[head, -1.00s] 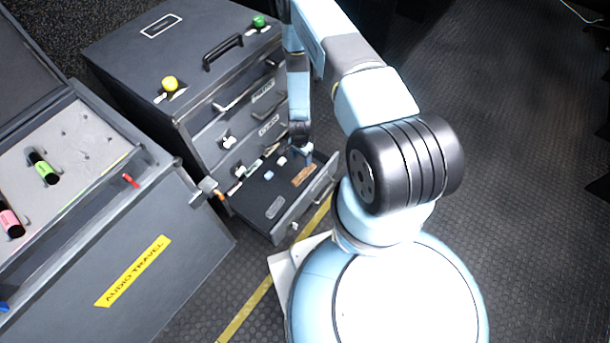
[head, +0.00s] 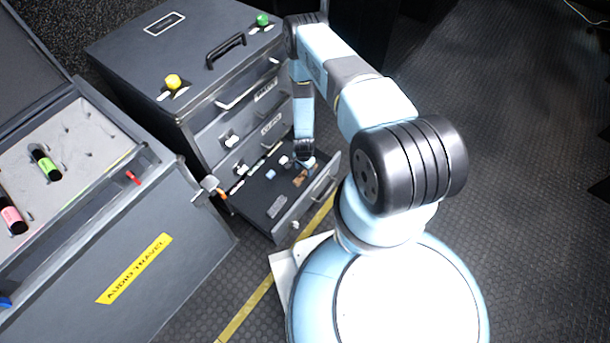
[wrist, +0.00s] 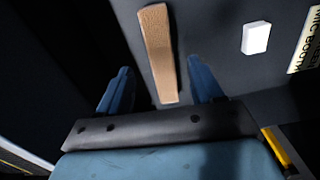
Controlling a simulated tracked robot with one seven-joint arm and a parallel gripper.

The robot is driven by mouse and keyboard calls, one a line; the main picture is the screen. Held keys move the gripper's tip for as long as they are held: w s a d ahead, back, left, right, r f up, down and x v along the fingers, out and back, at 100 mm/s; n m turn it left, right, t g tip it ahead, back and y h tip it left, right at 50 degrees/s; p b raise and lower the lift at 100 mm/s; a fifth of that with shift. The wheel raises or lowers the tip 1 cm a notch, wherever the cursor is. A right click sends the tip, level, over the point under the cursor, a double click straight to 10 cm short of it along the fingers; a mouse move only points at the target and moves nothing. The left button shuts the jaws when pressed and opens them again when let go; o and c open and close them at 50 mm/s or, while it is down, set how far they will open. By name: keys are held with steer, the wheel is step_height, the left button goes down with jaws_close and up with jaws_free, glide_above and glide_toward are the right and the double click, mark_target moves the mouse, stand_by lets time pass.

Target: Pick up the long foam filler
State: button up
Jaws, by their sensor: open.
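A long tan strip, which looks like the foam filler (wrist: 158,50), lies flat on the dark drawer floor. In the wrist view its near end reaches between my fingers, and neither finger visibly touches it. In the head view the strip (head: 299,181) lies near the drawer's right side, partly hidden by my gripper (head: 306,164). My gripper (wrist: 158,85) is open and empty, low over the open drawer (head: 262,231). The exact height of my fingers above the strip is hard to tell.
A white block (wrist: 256,39) and a printed label (wrist: 305,42) lie right of the strip in the wrist view. A grey piece (head: 276,207) lies nearer the drawer front. The drawer walls are close around my gripper. An open audio case (head: 150,265) stands left.

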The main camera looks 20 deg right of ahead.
mark_target(304, 175)
steer(key=shift+a+f, duration=0.1)
steer(key=shift+f, duration=2.4)
steer(key=shift+c, duration=0.2)
steer(key=c, duration=1.1)
